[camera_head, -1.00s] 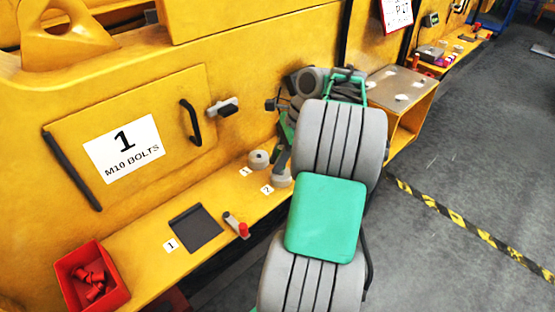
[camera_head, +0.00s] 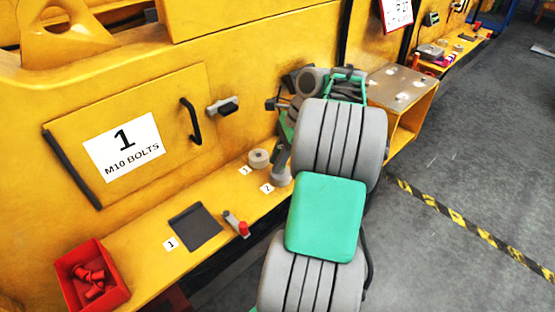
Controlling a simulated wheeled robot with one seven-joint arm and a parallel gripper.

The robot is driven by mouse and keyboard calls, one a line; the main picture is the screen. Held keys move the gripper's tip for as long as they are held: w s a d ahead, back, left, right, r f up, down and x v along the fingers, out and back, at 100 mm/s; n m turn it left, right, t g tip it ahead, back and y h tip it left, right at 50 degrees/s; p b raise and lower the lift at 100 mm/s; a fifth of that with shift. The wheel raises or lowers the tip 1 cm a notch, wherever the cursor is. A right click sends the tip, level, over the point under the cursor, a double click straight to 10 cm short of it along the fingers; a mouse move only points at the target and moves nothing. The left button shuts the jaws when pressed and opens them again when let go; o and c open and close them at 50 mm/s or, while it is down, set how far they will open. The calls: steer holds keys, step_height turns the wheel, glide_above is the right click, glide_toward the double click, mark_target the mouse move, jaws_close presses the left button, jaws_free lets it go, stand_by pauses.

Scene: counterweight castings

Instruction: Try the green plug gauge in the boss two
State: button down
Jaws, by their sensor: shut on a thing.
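Boss two (camera_head: 281,177) is a short grey round casting on the yellow ledge, beside a white label "2". Boss one (camera_head: 259,158) stands just behind and left of it, by its own label. My gripper (camera_head: 281,168) is dark, points down and sits right over boss two. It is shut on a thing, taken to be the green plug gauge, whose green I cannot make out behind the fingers. I cannot tell whether the gauge is inside the bore or just above it. A grey gauge with a red end (camera_head: 237,224) lies on the ledge.
A dark flat pad (camera_head: 195,227) with label "1" and a red bin (camera_head: 92,277) of red parts are on the ledge at left. A black door handle (camera_head: 190,121) and a grey latch (camera_head: 223,106) stick out of the yellow wall. My arm hides the ledge's right part.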

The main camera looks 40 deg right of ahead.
steer(key=c, duration=1.1)
jaws_free()
steer(key=shift+f, duration=0.1)
steer(key=w+a+p+v, duration=0.1)
steer(key=p+v, duration=0.8)
steer(key=w+a+r+p+v, duration=0.1)
steer(key=a+p+v, duration=0.1)
steer(key=p+v, duration=0.7)
steer(key=shift+r+p, duration=0.3)
steer(key=shift+r, duration=0.45)
